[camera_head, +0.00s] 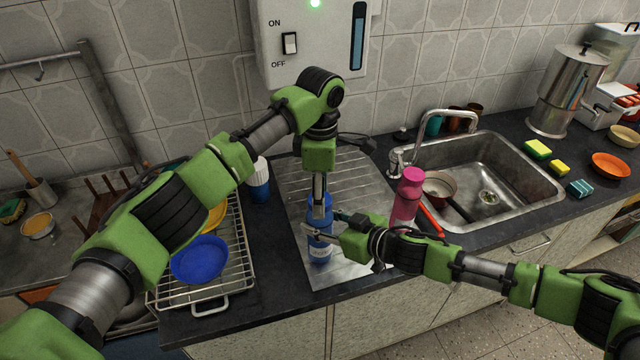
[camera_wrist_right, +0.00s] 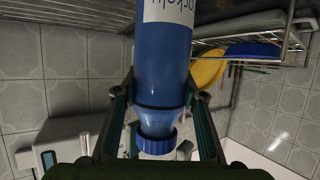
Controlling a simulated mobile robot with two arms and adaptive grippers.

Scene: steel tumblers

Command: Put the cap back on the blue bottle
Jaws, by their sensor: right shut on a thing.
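The blue bottle (camera_head: 320,250) stands upright on the steel drainboard, its white label partly shown in the right wrist view (camera_wrist_right: 165,60). My right gripper (camera_head: 322,225) is shut around the upper part of the bottle, one finger on each side. A ribbed blue cap (camera_wrist_right: 157,139) sits at the bottle's neck in the right wrist view; whether it is fully seated I cannot tell. My left gripper (camera_head: 319,190) points straight down directly above the bottle's top, at the cap. Its fingers are seen edge-on, so their grip is unclear.
A pink bottle (camera_head: 407,195) stands right of my right gripper, beside the sink (camera_head: 535,180). A white and blue bottle (camera_head: 258,182) stands behind left. A wire rack (camera_head: 240,270) with a blue plate (camera_head: 200,258) is at left. The wall heater (camera_head: 312,60) hangs behind.

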